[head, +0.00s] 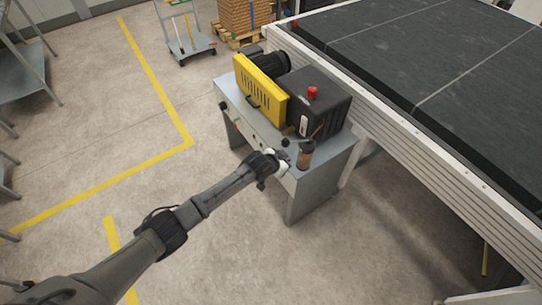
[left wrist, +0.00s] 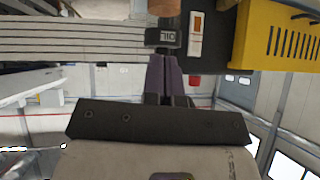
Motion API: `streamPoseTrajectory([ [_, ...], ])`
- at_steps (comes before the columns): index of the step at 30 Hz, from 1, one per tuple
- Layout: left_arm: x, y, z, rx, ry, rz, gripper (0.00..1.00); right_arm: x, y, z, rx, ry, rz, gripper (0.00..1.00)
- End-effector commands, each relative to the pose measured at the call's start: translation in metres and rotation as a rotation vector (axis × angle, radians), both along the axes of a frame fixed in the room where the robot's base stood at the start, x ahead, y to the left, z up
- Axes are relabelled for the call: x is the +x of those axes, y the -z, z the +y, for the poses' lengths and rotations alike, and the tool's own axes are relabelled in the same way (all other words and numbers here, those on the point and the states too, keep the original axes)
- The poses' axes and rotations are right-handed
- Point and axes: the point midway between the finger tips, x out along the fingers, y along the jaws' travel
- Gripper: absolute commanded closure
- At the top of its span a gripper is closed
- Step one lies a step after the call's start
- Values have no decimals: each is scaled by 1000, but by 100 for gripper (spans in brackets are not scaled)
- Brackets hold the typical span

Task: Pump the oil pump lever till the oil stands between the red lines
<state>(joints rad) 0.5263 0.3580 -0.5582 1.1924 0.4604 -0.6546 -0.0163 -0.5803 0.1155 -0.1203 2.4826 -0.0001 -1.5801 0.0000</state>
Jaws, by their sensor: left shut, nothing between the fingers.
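The oil pump (head: 306,153), a small brown cylinder with a black top, stands at the front corner of the grey machine table. A black part marked OIL (left wrist: 167,38) shows upside down in the left wrist view, just beyond my fingertips. I cannot tell whether it is the lever or whether they touch. A pale gauge window with an orange-brown part (left wrist: 196,35) is beside it on the black housing. Its red lines are too small to make out. My left gripper (head: 283,161) is shut and empty beside the pump; its fingers (left wrist: 166,72) are together. My right gripper is out of view.
The black housing with a red cap (head: 313,93) and the yellow guard (head: 259,90) stand behind the pump on the table (head: 328,165). A conveyor (head: 430,60) fills the right side. The floor left of the table is clear, with yellow lines.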

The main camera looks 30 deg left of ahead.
Motion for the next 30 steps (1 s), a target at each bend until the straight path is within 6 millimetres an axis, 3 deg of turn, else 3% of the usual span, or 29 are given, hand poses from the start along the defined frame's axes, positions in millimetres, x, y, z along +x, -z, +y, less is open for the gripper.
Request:
streamPoseTrajectory([
  [6,-30,-26,10,3,0,-1,100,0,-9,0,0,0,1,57],
  [15,-56,-52,17,3,-1,-2,100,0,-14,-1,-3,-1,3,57],
  [30,-66,-62,20,3,-1,-2,100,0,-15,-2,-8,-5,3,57],
])
